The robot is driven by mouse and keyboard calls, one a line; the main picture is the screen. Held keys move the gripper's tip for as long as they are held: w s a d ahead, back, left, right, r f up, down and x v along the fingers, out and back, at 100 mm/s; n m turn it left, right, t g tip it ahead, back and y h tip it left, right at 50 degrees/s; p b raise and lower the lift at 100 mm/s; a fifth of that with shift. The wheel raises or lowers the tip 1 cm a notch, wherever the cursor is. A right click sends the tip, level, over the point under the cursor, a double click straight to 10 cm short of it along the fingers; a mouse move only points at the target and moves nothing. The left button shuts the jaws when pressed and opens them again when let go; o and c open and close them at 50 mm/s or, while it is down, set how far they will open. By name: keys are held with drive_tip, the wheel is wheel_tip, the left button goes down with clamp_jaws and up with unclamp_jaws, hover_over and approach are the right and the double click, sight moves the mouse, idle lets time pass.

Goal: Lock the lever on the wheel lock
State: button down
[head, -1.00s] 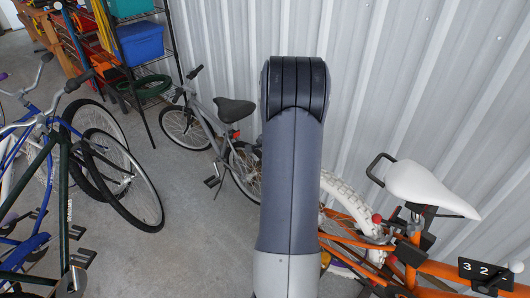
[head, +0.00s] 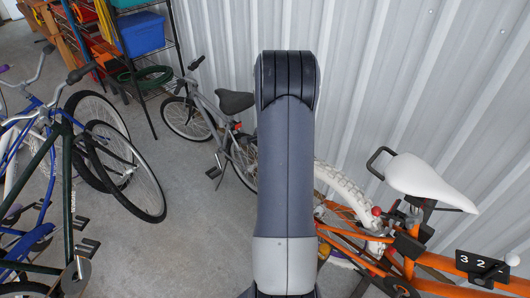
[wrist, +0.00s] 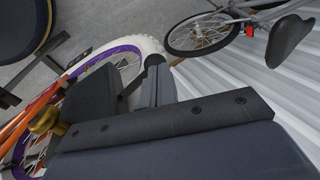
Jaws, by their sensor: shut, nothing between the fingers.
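An orange bike (head: 340,233) with a white tyre and a white saddle (head: 428,182) stands by the metal wall at the right of the head view. A black box with the digits 3 and 2 (head: 484,264) and a pale round knob (head: 512,260) sits at its right. I cannot tell for sure which part is the wheel lock or its lever. The wrist view shows the purple-rimmed wheel with the white tyre (wrist: 133,45), and a gold round part (wrist: 43,120) at the left. My gripper (wrist: 154,66) is shut and empty in front of that wheel. My arm hides it in the head view.
A grey bike (head: 225,130) leans near the wall behind my arm. Blue and dark green bikes (head: 65,150) stand at the left. A shelf with a blue bin (head: 140,37) is at the back. Bare concrete floor lies between them.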

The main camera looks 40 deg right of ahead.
drive_tip(key=shift+s+r, duration=0.1)
drive_tip(key=shift+s, duration=0.55)
drive_tip(key=shift+r, duration=0.15)
